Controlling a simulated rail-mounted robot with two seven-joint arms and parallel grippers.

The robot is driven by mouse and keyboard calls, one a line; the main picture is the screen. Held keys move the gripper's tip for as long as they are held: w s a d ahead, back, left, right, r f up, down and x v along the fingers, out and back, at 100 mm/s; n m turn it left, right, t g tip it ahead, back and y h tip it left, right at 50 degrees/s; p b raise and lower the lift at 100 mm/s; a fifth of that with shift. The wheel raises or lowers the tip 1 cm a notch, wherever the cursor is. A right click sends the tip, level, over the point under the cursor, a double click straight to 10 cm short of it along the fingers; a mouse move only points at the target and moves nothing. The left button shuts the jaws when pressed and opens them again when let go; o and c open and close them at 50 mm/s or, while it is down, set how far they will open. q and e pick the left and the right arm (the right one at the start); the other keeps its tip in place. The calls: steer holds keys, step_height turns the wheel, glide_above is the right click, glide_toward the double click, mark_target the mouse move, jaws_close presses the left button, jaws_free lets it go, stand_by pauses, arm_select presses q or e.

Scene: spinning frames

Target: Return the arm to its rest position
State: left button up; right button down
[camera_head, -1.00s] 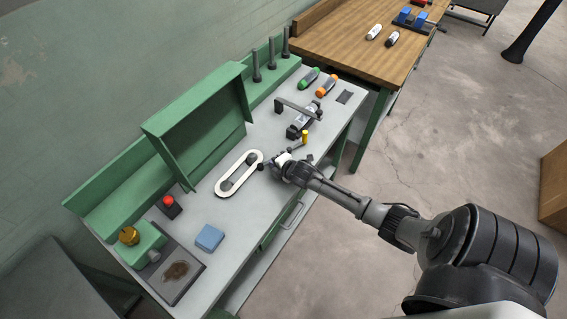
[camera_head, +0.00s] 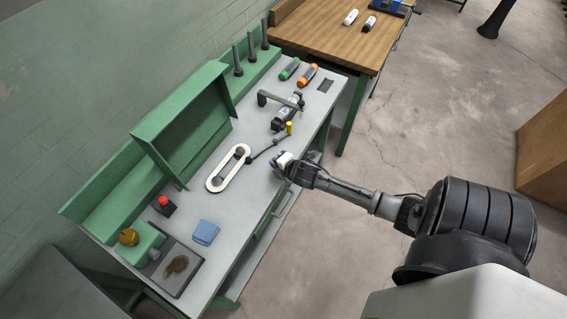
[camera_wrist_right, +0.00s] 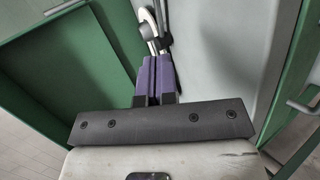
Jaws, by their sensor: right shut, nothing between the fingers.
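My right gripper (camera_head: 277,164) is over the front edge of the grey-topped bench (camera_head: 235,211) in the head view, at the end of my right arm. In the right wrist view its purple-sided fingers (camera_wrist_right: 155,82) are together, with nothing between them. A white oval loop (camera_head: 215,184) with dark round ends lies on the bench left of the gripper. A thin dark rod (camera_head: 262,152) lies between the loop and a yellow-topped part (camera_head: 289,128). The loop also shows partly beyond the fingers in the right wrist view (camera_wrist_right: 144,17). My left gripper is not in view.
A green shelf (camera_head: 185,115) stands along the back of the bench. A blue block (camera_head: 205,232), a red button (camera_head: 163,201) and a green-and-brass device (camera_head: 143,240) are at the near end. Green and orange bobbins (camera_head: 307,75) lie at the far end.

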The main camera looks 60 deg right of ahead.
steer(key=shift+v, duration=2.35)
steer(key=shift+w+a, duration=0.1)
steer(key=shift+a, duration=0.1)
